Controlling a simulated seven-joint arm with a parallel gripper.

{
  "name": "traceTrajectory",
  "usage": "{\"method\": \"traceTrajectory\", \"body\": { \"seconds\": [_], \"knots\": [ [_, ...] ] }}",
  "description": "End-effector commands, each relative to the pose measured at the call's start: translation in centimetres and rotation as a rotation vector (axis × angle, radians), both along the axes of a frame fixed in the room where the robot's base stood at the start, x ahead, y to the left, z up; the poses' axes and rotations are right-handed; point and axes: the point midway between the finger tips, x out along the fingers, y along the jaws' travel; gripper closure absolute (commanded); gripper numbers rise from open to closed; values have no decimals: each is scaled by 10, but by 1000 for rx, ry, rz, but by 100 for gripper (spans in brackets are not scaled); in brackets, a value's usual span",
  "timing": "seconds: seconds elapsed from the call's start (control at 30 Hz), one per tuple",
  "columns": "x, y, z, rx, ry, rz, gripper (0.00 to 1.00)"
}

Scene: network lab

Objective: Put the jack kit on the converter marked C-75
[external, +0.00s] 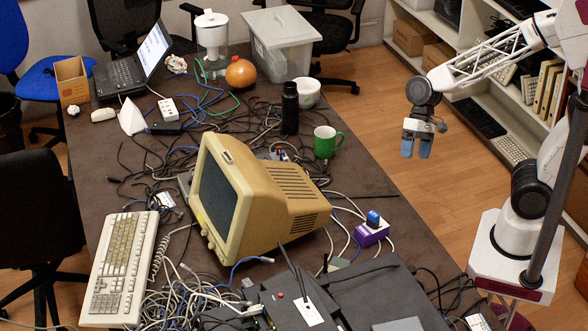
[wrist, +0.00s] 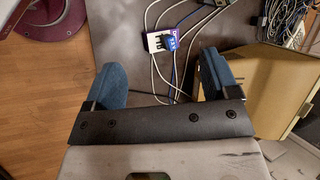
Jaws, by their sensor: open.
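A purple box (external: 371,234) with a pale top lies near the table's right edge, beside the old monitor, with a small blue piece (external: 373,218) on it. In the wrist view the purple box (wrist: 154,42) and blue piece (wrist: 171,41) lie ahead of my fingers, among cables. I cannot tell whether either is the jack kit or the converter; no C-75 mark is readable. My gripper (external: 416,147) is open and empty, with blue fingers pointing down, above the floor to the right of the table in the external view. Its fingers (wrist: 162,78) are wide apart in the wrist view.
The beige monitor (external: 260,190) stands left of the purple box. A green mug (external: 326,143), a black bottle (external: 290,108) and tangled cables crowd the table. Black equipment (external: 350,295) fills the near end. Bare tabletop (external: 375,185) shows along the right edge.

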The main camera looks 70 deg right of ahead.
Motion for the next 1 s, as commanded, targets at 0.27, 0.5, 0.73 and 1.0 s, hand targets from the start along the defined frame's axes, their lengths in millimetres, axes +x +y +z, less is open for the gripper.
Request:
{"method": "traceTrajectory", "body": {
  "seconds": [0.27,0.5,0.73,1.0],
  "knots": [
    [-46,-78,38,-262,-233,191,19],
    [-81,-132,63,-484,-367,322,19],
    [-96,-154,73,-586,-414,377,19],
    [-97,-155,73,-594,-417,382,19]
  ]
}}
